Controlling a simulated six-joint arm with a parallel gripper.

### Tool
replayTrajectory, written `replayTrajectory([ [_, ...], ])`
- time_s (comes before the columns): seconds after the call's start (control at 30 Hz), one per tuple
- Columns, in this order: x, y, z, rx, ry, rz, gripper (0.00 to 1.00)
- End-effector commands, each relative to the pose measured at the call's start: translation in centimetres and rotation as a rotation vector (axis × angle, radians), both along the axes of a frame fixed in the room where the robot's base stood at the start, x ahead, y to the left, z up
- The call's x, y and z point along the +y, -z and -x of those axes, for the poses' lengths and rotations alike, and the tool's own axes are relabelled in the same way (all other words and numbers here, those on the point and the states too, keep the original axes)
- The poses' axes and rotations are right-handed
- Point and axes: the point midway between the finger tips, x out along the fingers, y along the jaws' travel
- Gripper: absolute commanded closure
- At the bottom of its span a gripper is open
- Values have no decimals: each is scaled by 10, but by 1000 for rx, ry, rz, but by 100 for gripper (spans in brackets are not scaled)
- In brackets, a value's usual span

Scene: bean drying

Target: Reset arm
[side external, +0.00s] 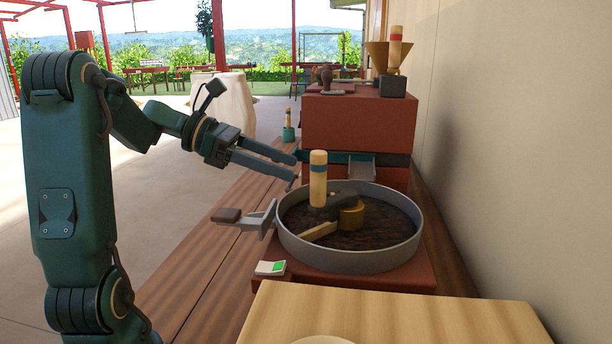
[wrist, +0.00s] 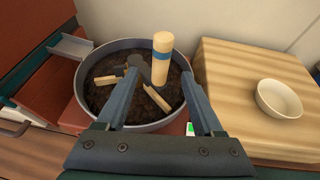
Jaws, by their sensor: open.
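My gripper (side external: 294,167) is open and empty. In the side view it hangs above and to the left of a round grey pan (side external: 349,268), in front of the red machine. The pan holds dark beans (side external: 374,230) and a stirrer with wooden paddles (side external: 322,231) and an upright pale post with a blue band (side external: 318,180). In the wrist view my two fingers (wrist: 165,72) spread over the pan (wrist: 84,68), apart from each other, with the post (wrist: 161,58) showing between them. Nothing is between the fingertips that I can see held.
A red machine (side external: 340,121) with a metal chute (side external: 361,172) stands behind the pan. A brown-ended handle (side external: 229,215) sticks out left of the pan. A green-marked switch (side external: 270,268) sits at its front. A wooden board (wrist: 222,75) with a white bowl (wrist: 279,98) lies beside it. A wall bounds the right.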

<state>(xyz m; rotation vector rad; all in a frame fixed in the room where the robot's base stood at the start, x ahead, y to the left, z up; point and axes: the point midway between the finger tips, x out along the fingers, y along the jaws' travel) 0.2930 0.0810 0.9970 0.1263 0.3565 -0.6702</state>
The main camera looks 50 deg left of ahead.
Motion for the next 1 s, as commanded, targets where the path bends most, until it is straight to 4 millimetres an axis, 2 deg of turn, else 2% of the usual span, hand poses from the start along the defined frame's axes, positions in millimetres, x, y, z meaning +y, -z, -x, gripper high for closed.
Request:
replayTrajectory([
  [0.07, -1, 0, 0, -3, 3, -15, 31],
  [0.17, -4, 0, -3, -28, 27, -137, 31],
  [0.27, -9, -3, -8, -95, 84, -423, 31],
  [0.4, -10, -27, -15, -257, 202, -1017, 31],
  [0.47, -18, -38, -14, -324, 284, -1249, 31],
  [0.5, -30, -39, -10, -364, 368, -1371, 31],
  [0.57, -54, -28, 2, -405, 523, -1485, 31],
  [0.6, -69, -16, 12, -427, 633, -1532, 31],
  [0.73, -112, 25, 57, -513, 1034, -1677, 31],
  [0.8, -123, 44, 82, -564, 1236, -1755, 31],
  [0.9, -127, 66, 109, -626, 1469, -1846, 31],
  [1.0, -126, 79, 126, -667, 1625, -1909, 31],
])
